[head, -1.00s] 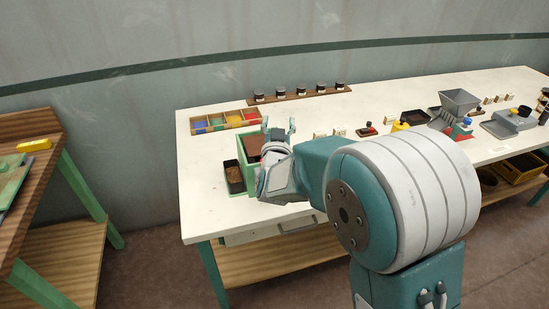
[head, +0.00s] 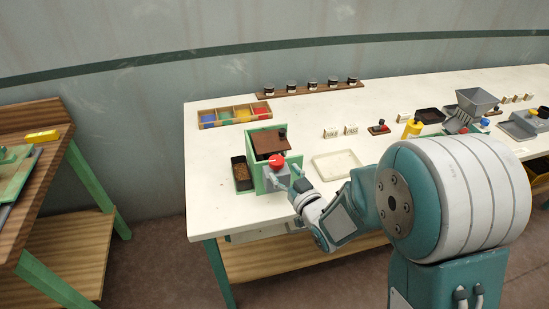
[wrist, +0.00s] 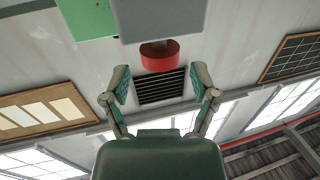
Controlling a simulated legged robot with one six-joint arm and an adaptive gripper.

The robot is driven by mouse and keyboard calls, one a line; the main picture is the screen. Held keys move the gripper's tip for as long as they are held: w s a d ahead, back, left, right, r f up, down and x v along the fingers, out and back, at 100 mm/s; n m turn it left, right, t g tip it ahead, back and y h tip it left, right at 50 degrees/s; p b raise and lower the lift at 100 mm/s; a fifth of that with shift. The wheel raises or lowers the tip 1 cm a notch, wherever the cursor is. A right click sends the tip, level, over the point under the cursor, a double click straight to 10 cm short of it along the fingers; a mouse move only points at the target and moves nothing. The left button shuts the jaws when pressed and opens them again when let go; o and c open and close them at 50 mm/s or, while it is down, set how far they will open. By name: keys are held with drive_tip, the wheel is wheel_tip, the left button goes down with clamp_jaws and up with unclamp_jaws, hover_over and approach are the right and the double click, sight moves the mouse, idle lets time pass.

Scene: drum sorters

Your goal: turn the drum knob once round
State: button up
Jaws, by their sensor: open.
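The drum sorter (head: 262,198) is a green-framed box with a brown top, standing near the table's left front edge. A red round knob (head: 276,161) sits on the grey block (head: 277,182) at its right side. My gripper (head: 290,180) is just right of the grey block in the head view. In the wrist view my gripper (wrist: 160,78) is open and empty, its fingers spread either side below the knob, not touching it.
A dark tray (head: 242,173) of brown bits stands left of the sorter. An empty pale tray (head: 337,165) lies to its right, behind my arm. A four-part colour bin (head: 235,115) and a rack of jars (head: 311,88) stand at the back. Bare table lies between.

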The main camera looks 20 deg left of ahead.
sight(273, 159)
drive_tip(key=x, duration=0.6)
drive_tip(key=shift+w+a, duration=0.1)
drive_tip(key=c, duration=0.9)
